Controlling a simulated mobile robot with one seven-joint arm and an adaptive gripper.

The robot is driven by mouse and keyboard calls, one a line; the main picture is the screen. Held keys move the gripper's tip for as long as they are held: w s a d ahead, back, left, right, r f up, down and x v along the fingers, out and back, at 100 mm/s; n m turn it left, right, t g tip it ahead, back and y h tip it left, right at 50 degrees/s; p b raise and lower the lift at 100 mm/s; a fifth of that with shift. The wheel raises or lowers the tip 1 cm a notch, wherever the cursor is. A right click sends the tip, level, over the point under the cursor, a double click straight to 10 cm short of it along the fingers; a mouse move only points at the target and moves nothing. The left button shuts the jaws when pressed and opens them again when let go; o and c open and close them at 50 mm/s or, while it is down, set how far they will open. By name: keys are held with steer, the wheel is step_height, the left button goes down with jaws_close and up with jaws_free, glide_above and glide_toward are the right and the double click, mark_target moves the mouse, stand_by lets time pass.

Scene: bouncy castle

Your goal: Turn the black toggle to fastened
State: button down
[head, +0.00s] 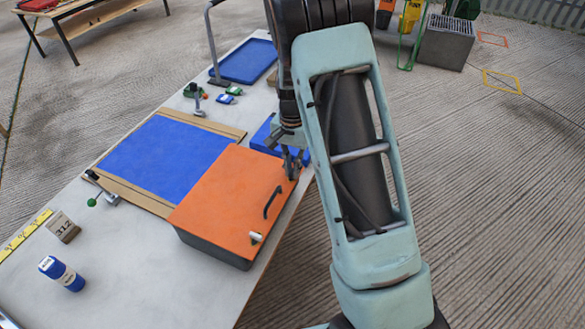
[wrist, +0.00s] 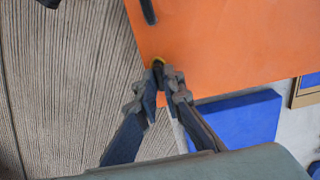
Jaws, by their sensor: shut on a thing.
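An orange-lidded box (head: 225,195) with dark grey sides sits near the table's edge. Its lid also fills the upper right of the wrist view (wrist: 230,45). My gripper (head: 291,165) is at the lid's far right corner. In the wrist view my gripper (wrist: 162,72) has its fingertips closed together at the lid's edge, around the black toggle (wrist: 157,63). Only a small dark part with a yellowish rim shows of the toggle, so its turn position cannot be told. A pale latch (head: 256,238) is at the lid's near corner.
A black handle (head: 272,202) stands up from the lid between the two corners. A blue block (wrist: 240,118) lies close beside my fingers. A blue mat board (head: 170,155), a blue bottle (head: 62,273) and small clamps share the table.

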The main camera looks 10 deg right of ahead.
steer(key=shift+n, duration=0.3)
steer(key=n+b, duration=0.2)
steer(key=n, duration=0.1)
steer(key=shift+f+n, duration=0.1)
steer(key=shift+n, duration=0.3)
steer(key=n+b, duration=0.2)
steer(key=n, duration=0.3)
steer(key=shift+w, duration=0.1)
steer(key=n, duration=0.5)
steer(key=shift+b, duration=0.3)
steer(key=shift+n, duration=1.6)
steer(key=c, duration=2.1)
jaws_free()
steer(key=shift+r, duration=0.2)
